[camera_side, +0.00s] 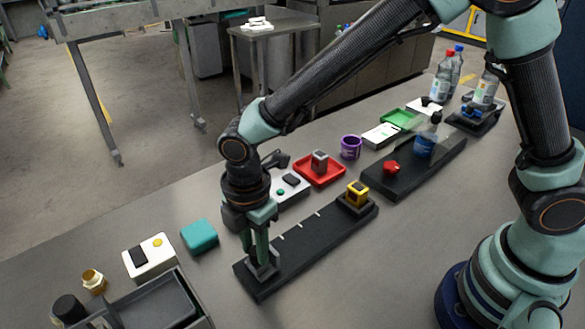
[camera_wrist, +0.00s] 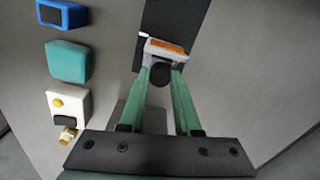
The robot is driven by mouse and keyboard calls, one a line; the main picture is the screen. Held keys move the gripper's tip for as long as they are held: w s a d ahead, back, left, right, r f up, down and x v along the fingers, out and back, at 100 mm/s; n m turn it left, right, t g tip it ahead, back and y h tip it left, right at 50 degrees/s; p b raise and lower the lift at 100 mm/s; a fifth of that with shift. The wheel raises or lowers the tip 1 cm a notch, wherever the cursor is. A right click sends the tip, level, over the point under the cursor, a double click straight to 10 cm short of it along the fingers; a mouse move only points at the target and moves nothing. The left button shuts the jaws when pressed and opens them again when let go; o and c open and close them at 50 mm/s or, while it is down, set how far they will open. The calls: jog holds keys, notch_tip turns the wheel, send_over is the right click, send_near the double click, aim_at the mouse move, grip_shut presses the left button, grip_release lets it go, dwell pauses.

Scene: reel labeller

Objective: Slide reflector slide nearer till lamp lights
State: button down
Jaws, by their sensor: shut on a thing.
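The reflector slide (camera_wrist: 168,48) shows in the wrist view as a pale block with an orange face and a dark round knob. It sits on a long black rail (camera_side: 305,239), at the rail's near-left end in the side view. My gripper (camera_side: 262,262) points down over that end, with its green fingers closed on the slide's knob. The fingers also show in the wrist view (camera_wrist: 160,80), on both sides of the knob. A yellow sensor block (camera_side: 357,190) stands at the rail's far-right end, apart from the slide. I cannot make out a lit lamp.
Left of the rail are a teal block (camera_side: 199,236), a white box with a yellow button (camera_side: 150,256), a brass fitting (camera_side: 94,281) and a grey tray (camera_side: 160,303). Behind it are a red tray (camera_side: 333,174), a purple cup (camera_side: 351,147) and another black base (camera_side: 400,183). The front table is clear.

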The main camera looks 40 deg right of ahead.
jog(key=shift+d, duration=0.1)
jog(key=d, duration=0.5)
jog(key=shift+a, duration=0.1)
jog(key=c, duration=0.6)
grip_release()
notch_tip(320, 180, up, 12)
jog(key=shift+r, duration=0.1)
